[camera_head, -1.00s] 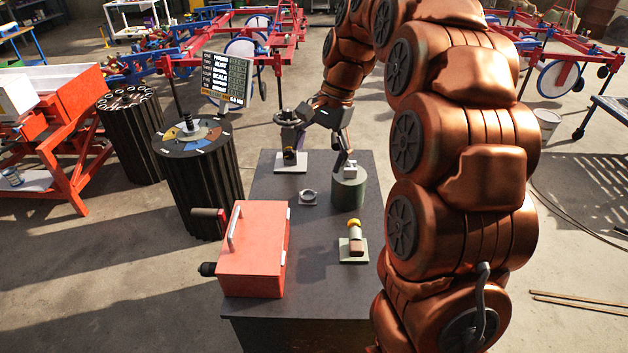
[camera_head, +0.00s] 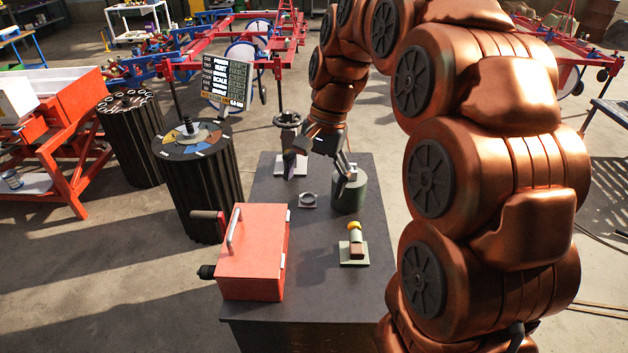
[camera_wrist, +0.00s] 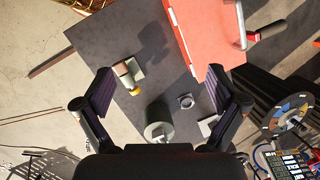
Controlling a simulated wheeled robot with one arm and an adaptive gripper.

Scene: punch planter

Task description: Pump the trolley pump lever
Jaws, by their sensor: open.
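A dark-topped trolley or bench (camera_head: 312,275) stands in front of me. A red box (camera_head: 252,255) with a silver handle sits at its left near corner. I cannot tell whether this bar is the pump lever. My gripper (camera_head: 318,170) is open and empty above the far part of the top, pointing down. In the wrist view its two fingers (camera_wrist: 172,90) are wide apart, with no object between the pads.
On the top are a green cylinder (camera_head: 349,196), a small metal ring (camera_head: 308,200) and a small stand with a yellow knob (camera_head: 354,245). A black drum with a coloured dial (camera_head: 198,180) and a sign (camera_head: 224,78) stand left. Bare top lies between the box and the stand.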

